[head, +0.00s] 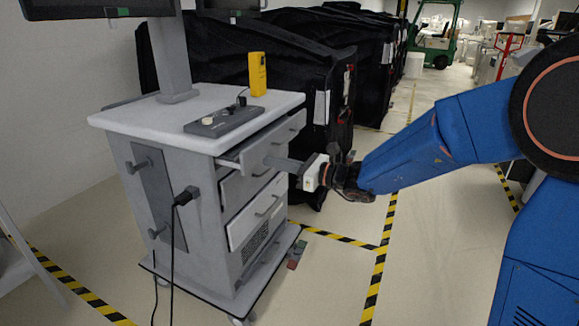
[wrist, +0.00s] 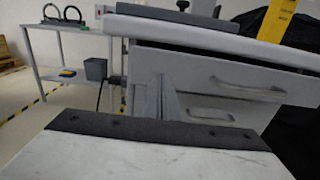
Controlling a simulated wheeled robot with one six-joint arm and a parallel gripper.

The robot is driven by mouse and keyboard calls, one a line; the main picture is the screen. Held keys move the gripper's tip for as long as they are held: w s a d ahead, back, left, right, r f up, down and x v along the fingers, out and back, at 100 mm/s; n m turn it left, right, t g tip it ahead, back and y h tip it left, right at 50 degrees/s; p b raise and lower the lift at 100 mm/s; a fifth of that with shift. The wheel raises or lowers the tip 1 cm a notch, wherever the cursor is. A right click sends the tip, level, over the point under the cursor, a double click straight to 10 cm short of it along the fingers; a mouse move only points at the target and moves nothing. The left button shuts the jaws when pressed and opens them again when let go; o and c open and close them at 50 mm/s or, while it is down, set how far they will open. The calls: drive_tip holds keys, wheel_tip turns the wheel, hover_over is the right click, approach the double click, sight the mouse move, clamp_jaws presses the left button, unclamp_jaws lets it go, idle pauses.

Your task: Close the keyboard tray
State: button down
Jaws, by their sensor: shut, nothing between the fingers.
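The keyboard tray (head: 275,138) is the top pull-out of a grey-white cart, just under its worktop. It stands partly out, with a gap and its side showing at the left. Its grey front with a bar handle also fills the middle of the wrist view (wrist: 205,70). My gripper (head: 269,160) is shut and empty, pointing at the left part of the tray front. In the wrist view its fingers (wrist: 158,80) overlap the tray front left of the handle; I cannot tell whether they touch it.
Drawers (head: 255,210) lie below the tray. The worktop (head: 130,118) carries a dark control box (head: 222,121), a yellow device (head: 257,75) and a monitor post. Black-covered carts (head: 270,60) stand behind. A cable hangs at the cart's left side. Floor at the right is clear.

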sight(241, 155)
drive_tip(key=shift+x, duration=1.5)
drive_tip(key=x, duration=0.8)
drive_tip(key=shift+a+f, duration=0.1)
drive_tip(key=shift+a, duration=0.1)
drive_tip(key=shift+w+a, duration=0.15)
drive_tip(key=shift+a, duration=0.1)
drive_tip(key=shift+r, duration=0.2)
